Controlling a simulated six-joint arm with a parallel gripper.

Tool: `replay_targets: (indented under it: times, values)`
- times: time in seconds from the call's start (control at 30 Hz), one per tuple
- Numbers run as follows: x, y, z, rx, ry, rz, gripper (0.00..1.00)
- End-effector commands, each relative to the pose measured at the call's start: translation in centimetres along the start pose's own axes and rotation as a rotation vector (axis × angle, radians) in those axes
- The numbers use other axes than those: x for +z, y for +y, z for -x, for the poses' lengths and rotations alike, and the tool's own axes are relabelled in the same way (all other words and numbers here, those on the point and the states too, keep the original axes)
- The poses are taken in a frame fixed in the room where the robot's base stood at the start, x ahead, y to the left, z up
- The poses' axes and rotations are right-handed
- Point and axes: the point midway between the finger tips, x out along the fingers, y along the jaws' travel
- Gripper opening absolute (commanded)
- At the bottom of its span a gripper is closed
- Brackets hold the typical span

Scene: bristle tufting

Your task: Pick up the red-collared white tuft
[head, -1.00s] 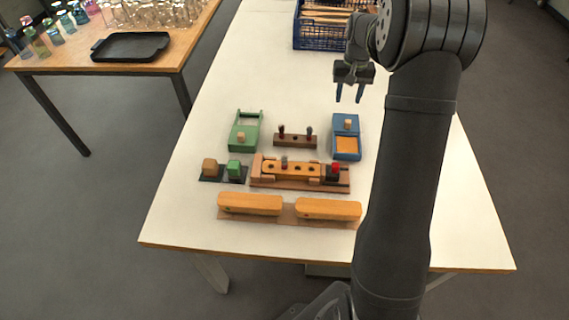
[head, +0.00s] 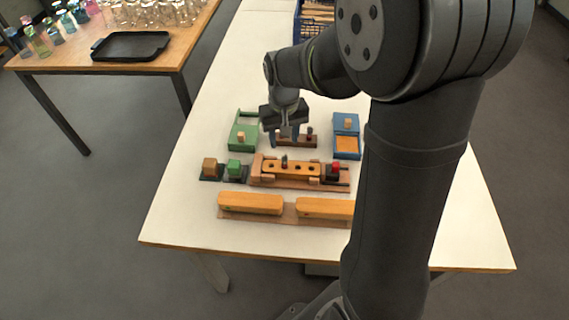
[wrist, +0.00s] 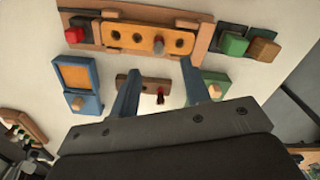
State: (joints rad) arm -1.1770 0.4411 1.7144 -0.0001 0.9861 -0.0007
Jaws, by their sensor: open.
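A small brown holder (head: 312,143) stands mid-table with a tuft (head: 309,132) at its right end in the head view. In the wrist view, a small dark tuft with a red part (wrist: 160,95) stands at the holder (wrist: 143,84), in the gap between my fingers. My gripper (head: 284,137) is open, pointing down at the holder's left part, and covers that part in the head view. No white bristles can be made out. In the wrist view, the left finger (wrist: 126,92) overlaps the holder's left end, and the right finger (wrist: 196,80) is beside its right end.
A green box (head: 243,136) is to the left and a blue box (head: 346,137) to the right. In front are a yellow block with holes (head: 290,170) holding another tuft, a red cube (head: 334,167), a green cube (head: 234,166) and yellow bars (head: 250,204).

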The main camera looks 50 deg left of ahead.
Motion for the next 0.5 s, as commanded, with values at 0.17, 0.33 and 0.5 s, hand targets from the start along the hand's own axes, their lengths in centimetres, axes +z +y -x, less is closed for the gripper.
replay_targets:
  times: [0.17, 0.33, 0.5]
  values:
    - [0.1, 0.0, -3.7, 0.0, -0.004, 0.0, 0.43]
    - [0.0, 0.1, -5.4, 0.0, -0.002, 0.0, 0.43]
    - [-0.2, 0.1, -6.5, 0.0, -0.002, -0.001, 0.43]
